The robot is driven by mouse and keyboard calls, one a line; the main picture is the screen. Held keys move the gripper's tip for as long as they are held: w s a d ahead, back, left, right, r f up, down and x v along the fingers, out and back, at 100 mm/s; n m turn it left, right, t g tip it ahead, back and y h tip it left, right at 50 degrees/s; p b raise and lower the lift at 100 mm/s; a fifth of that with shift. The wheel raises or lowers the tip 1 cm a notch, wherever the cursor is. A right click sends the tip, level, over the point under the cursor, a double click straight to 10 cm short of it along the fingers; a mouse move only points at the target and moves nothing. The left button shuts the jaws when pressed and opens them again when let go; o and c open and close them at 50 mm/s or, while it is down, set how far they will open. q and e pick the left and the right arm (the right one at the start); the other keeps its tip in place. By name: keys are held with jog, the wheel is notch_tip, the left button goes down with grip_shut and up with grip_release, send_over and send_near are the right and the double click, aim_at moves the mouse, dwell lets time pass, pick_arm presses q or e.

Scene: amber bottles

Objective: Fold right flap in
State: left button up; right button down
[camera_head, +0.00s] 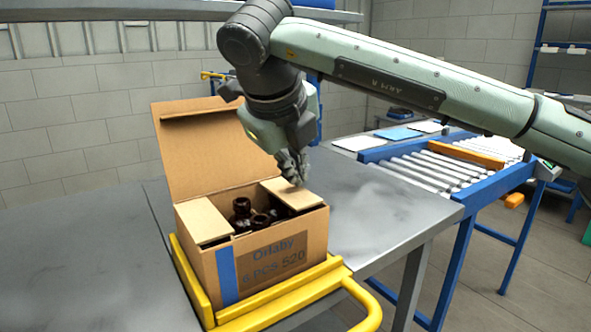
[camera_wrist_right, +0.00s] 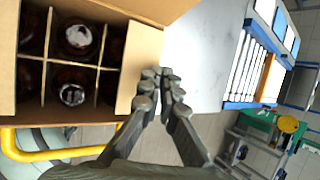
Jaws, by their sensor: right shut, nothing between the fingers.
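The cardboard box (camera_head: 262,262) stands open on the table with dark amber bottles (camera_head: 252,212) inside. Its right flap (camera_head: 292,193) lies inward, about level over the right side of the opening. The left flap (camera_head: 203,221) also lies inward. The large back lid (camera_head: 205,150) stands up. My right gripper (camera_head: 297,180) is shut and empty, pointing down at the right flap; whether it touches is hard to tell. In the right wrist view the shut fingertips (camera_wrist_right: 163,82) are beside the right flap (camera_wrist_right: 138,62), and bottles (camera_wrist_right: 75,38) show between dividers. My left gripper is not in view.
A yellow frame (camera_head: 270,308) borders the front and left of the box. Bare grey table (camera_head: 385,215) lies to the right of the box. A roller conveyor (camera_head: 440,167) with blue rails stands beyond it. My right arm spans the upper right.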

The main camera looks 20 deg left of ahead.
jog(key=c, duration=2.2)
grip_release()
jog(key=o, duration=0.5)
jog(key=shift+c, duration=0.2)
jog(key=shift+s+a+b, duration=0.2)
jog(key=shift+s+b, duration=0.5)
jog(key=shift+s, duration=0.7)
jog(key=shift+s+a+b, duration=0.25)
jog(key=shift+s+b, duration=0.3)
jog(key=shift+s, duration=1)
jog(key=shift+s+a+b, duration=0.2)
jog(key=shift+s+b, duration=0.3)
jog(key=shift+s, duration=1)
